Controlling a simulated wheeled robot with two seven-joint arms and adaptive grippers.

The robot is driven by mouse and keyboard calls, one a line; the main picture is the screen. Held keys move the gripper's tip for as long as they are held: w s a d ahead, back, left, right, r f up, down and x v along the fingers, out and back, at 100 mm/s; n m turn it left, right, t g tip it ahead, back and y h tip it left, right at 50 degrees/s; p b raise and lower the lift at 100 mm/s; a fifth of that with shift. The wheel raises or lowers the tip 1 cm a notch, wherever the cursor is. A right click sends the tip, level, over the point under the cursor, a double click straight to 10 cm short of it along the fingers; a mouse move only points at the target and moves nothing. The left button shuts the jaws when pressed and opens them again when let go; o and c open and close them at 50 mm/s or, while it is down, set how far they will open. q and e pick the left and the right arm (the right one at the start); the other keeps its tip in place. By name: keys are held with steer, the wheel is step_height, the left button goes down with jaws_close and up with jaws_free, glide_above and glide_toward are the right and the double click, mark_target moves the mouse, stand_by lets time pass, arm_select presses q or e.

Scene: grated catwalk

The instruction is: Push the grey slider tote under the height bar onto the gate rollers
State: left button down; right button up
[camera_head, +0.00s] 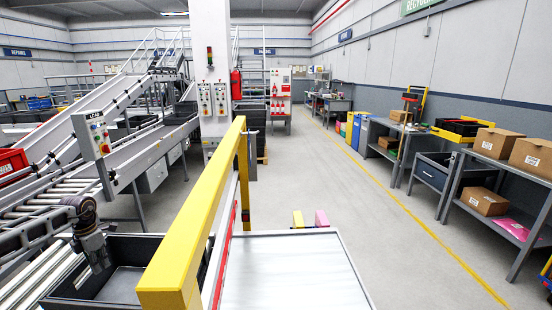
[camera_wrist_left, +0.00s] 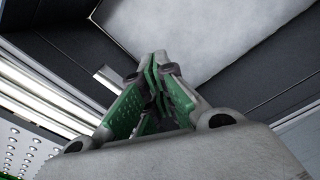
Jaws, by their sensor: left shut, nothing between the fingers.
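The dark grey tote (camera_head: 125,282) stands at the lower left of the head view, partly cut off by the frame and partly hidden by the yellow height bar (camera_head: 195,225). My left gripper (camera_head: 98,262) is shut and empty, pointing down at the tote's left part. In the left wrist view its green-padded fingers (camera_wrist_left: 157,62) meet in front of the tote's dark wall (camera_wrist_left: 55,55) and paler floor (camera_wrist_left: 205,40). I cannot tell whether they touch the tote. Metal rollers (camera_head: 45,275) run along the tote's left side. My right gripper is out of view.
A bare pale metal surface (camera_head: 285,272) lies right of the bar. A sloping conveyor (camera_head: 150,155) and a control box (camera_head: 92,135) stand at the left, behind the rollers. Workbenches with cardboard boxes (camera_head: 497,142) line the right wall. The floor between is clear.

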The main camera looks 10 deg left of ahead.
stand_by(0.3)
arm_select(q)
step_height(320, 180, up, 8)
steer(key=p, duration=0.5)
steer(key=shift+p, duration=0.3)
stand_by(0.4)
stand_by(0.5)
